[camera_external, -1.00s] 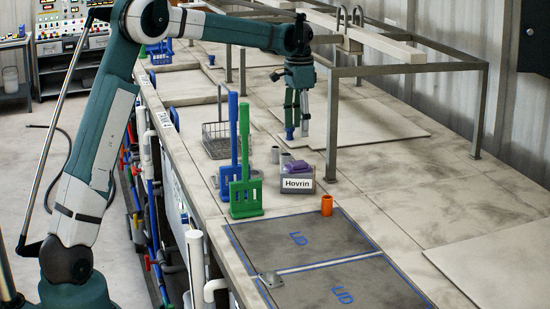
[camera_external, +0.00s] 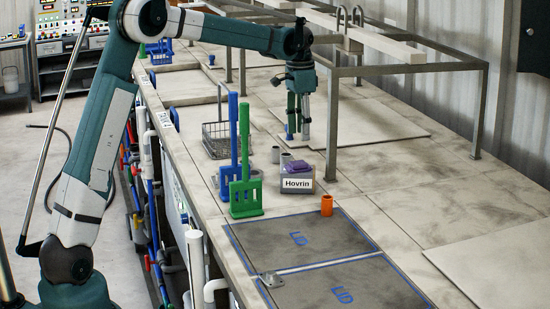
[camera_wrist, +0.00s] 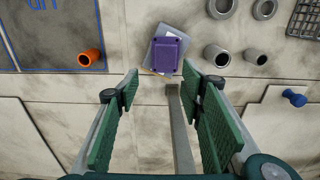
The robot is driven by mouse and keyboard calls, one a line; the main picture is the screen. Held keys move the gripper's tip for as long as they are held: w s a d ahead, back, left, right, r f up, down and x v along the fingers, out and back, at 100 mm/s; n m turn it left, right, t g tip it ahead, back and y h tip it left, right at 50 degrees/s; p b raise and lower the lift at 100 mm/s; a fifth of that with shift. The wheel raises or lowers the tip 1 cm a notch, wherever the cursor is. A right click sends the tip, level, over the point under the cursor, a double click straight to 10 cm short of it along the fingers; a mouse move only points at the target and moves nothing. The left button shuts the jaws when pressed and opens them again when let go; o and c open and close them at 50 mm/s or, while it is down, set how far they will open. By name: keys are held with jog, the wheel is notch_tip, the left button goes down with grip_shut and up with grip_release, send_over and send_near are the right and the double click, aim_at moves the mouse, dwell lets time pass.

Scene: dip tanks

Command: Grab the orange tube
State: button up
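The orange tube (camera_external: 327,205) is a short hollow cylinder standing upright by the corner of a dark lid panel. It also shows in the wrist view (camera_wrist: 89,58), at the upper left, outside the span of the fingers. My gripper (camera_external: 298,132) is farther back on the bench, beyond the Hovrin box and beside the metal frame. In the wrist view my gripper (camera_wrist: 163,90) has its green fingers spread wide with nothing between the pads.
The Hovrin box (camera_external: 297,184) with a purple block (camera_external: 300,167) stands between gripper and tube. Grey tubes, a wire basket (camera_external: 216,140), a blue plug (camera_wrist: 294,97) and a metal frame (camera_external: 333,120) are nearby.

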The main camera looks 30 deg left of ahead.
jog(key=s+d+f+t+h, duration=0.1)
jog(key=s+d+f+t, duration=0.1)
jog(key=s+d+f, duration=0.4)
jog(key=n+t+h, duration=0.1)
jog(key=h, duration=0.1)
send_over(327, 200)
jog(key=a, duration=0.3)
notch_tip(327, 200, down, 4)
jog(key=shift+s+d+f+b, duration=0.1)
jog(key=shift+s+b, duration=0.2)
jog(key=shift+b, duration=0.1)
jog(key=shift+f, duration=0.1)
jog(key=shift+x, duration=1.2)
jog(key=shift+w+f, duration=0.1)
jog(key=shift+f, duration=0.05)
jog(key=shift+x, duration=2.5)
jog(key=shift+d, duration=0.1)
